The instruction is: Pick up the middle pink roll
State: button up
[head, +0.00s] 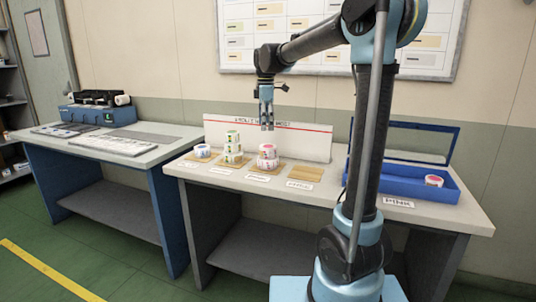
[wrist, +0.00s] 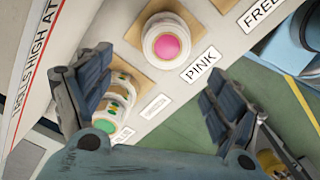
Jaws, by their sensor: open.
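The pink stack (head: 267,157) of white rolls stands on a wooden pad behind its label on the bench; its layers are too small to separate surely, so I cannot single out the middle roll. In the wrist view its top roll (wrist: 167,45) shows a bright pink centre and hides most of those below. My gripper (head: 267,127) points down above the stack, apart from it. In the wrist view my gripper (wrist: 155,70) has its fingers wide apart with nothing between them touching.
A green-marked stack (head: 232,148) stands close left of the pink one, and a low blue-marked roll (head: 202,151) beyond it. A bare wooden pad (head: 305,173) lies to the right. A blue open-lidded box (head: 400,183) holds one roll (head: 433,181). A signboard (head: 300,142) stands behind.

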aim_at(268, 146)
notch_tip(268, 146, down, 6)
jog(key=shift+r, duration=0.2)
jog(key=f, duration=0.4)
jog(key=shift+s+d+f, duration=0.15)
jog(key=shift+s+d, duration=0.2)
jog(key=shift+d, duration=0.05)
jog(key=shift+f, duration=0.55)
jog(key=shift+c, duration=0.6)
jog(key=c, duration=1.1)
